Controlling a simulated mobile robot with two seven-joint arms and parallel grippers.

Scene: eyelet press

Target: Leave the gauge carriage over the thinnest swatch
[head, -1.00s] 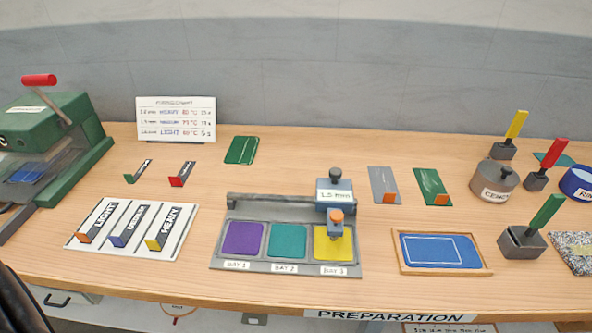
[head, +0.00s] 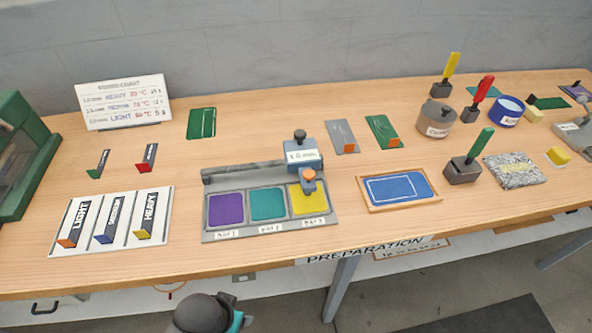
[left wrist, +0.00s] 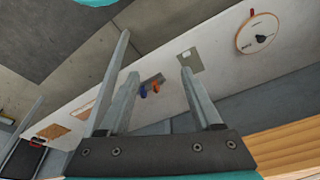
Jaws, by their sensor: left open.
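The gauge carriage (head: 303,155), a blue-grey block with a black knob and an orange-tipped probe, sits on the rail (head: 243,171) at its right end. It is over the yellow swatch (head: 309,200) in the bay marked DAY 3 or similar. The teal swatch (head: 267,204) lies in the middle bay and the purple swatch (head: 226,209) in the left bay. Its display reads about 1.6 or 1.5, too small to be sure. My left gripper (left wrist: 155,75) is open and empty in the left wrist view, away from the gauge. My right gripper is not in view.
A settings board (head: 124,101) stands at the back left, with LIGHT, MEDIUM and HEAVY slots (head: 111,221) in front of it. A blue panel in a wooden tray (head: 375,206) lies just right of the gauge. Pots and handled tools stand further right.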

